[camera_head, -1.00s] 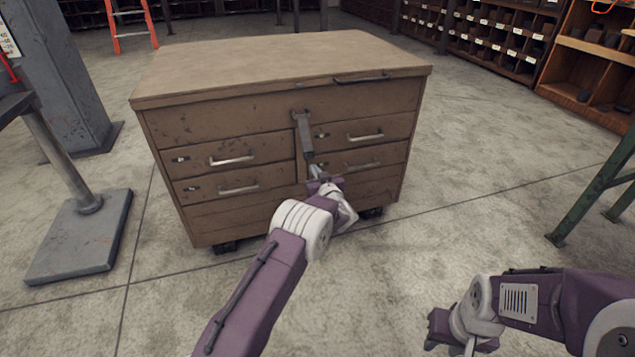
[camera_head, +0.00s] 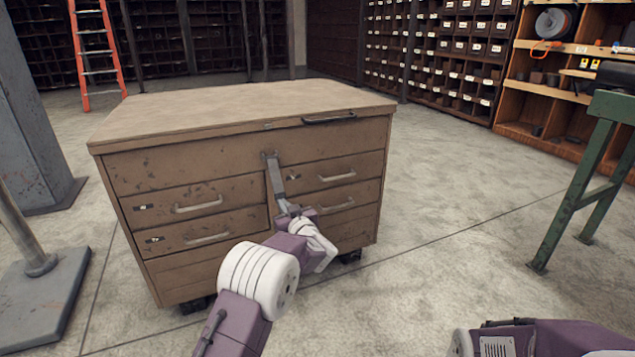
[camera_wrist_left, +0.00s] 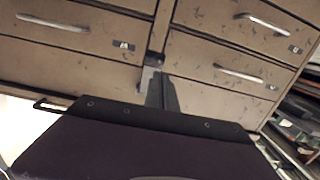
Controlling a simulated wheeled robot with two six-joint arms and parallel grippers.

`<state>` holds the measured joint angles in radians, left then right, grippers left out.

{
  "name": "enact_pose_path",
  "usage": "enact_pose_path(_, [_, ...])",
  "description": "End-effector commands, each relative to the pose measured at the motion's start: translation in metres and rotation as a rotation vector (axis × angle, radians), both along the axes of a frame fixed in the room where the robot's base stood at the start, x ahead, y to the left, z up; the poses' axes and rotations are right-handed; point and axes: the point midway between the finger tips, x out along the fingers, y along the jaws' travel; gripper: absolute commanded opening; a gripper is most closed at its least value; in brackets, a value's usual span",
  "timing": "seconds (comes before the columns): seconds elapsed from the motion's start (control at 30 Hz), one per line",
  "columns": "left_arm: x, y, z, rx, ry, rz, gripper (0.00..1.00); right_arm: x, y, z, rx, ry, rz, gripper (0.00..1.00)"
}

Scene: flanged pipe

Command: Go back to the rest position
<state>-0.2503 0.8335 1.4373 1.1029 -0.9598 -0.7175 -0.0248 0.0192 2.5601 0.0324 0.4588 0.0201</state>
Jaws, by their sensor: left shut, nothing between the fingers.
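A brown drawer cabinet (camera_head: 150,290) stands in front of me, its drawers shut. A grey metal strap (camera_head: 275,178) hangs down its front between the drawer columns. My left gripper (camera_head: 285,207) is at the lower end of this strap, shut and empty; whether it touches the strap cannot be told. In the left wrist view the cabinet front (camera_wrist_left: 205,60) and drawer handles fill the top, and a dark plate covers the bottom. My right arm shows at the bottom right of the head view; its gripper is out of frame.
A green metal leg frame (camera_head: 570,190) stands at the right. A grey column (camera_head: 35,120) and a base plate (camera_head: 45,300) are at the left. An orange ladder (camera_head: 77,50) and shelves (camera_head: 440,60) are behind. The floor right of the cabinet is clear.

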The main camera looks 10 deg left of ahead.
Motion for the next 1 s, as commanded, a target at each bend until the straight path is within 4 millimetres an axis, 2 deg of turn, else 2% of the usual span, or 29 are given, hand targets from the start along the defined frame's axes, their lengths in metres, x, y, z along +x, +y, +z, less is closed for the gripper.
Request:
enact_pose_path(0.03, [-0.003,0.012,0.044,-0.008,-0.034,0.018,0.0,0.0,0.0,0.02,0.0,0.0,0.0,0.36])
enact_pose_path(0.13, [-0.02,0.037,0.114,0.011,-0.068,0.03,0.0,0.0,0.0,0.047,0.0,0.0,0.0,0.36])
enact_pose_path(0.2, [-0.037,0.044,0.164,0.04,-0.038,-0.042,0.0,0.0,0.0,0.074,0.0,0.0,0.0,0.36])
enact_pose_path(0.27, [-0.055,0.037,0.182,0.041,0.034,-0.159,0.0,0.0,0.0,0.093,0.0,-0.001,0.0,0.36])
enact_pose_path(0.3, [-0.072,0.027,0.18,0.027,0.11,-0.249,0.0,0.0,0.0,0.105,0.0,-0.001,0.0,0.36])
enact_pose_path(0.37, [-0.109,0.008,0.159,-0.016,0.265,-0.383,0.0,0.0,0.0,0.119,0.0,-0.001,0.0,0.36])
enact_pose_path(0.4, [-0.136,-0.003,0.135,-0.051,0.376,-0.452,0.0,0.001,0.0,0.123,0.0,-0.001,0.0,0.36])
enact_pose_path(0.47, [-0.177,-0.017,0.099,-0.099,0.529,-0.523,0.0,0.0,0.0,0.125,0.0,-0.001,0.0,0.36])
enact_pose_path(0.5, [-0.204,-0.023,0.078,-0.129,0.624,-0.554,0.0,0.0,0.0,0.126,0.0,0.0,0.0,0.36])
enact_pose_path(0.6, [-0.263,-0.032,0.033,-0.193,0.829,-0.595,0.0,0.0,0.0,0.125,0.0,0.0,0.0,0.36])
enact_pose_path(0.7, [-0.315,-0.035,0.0,-0.242,1.006,-0.607,0.0,0.0,0.0,0.124,0.0,0.0,0.0,0.36])
enact_pose_path(0.8, [-0.363,-0.034,-0.025,-0.292,1.175,-0.592,0.0,0.0,0.0,0.124,0.0,0.0,0.0,0.36])
enact_pose_path(0.9, [-0.411,-0.028,-0.037,-0.367,1.347,-0.526,0.0,0.0,0.0,0.124,0.0,0.0,0.0,0.36])
enact_pose_path(1.0, [-0.412,-0.029,0.01,-0.4,1.344,-0.498,0.0,0.0,0.0,0.171,0.0,0.0,0.0,0.36])
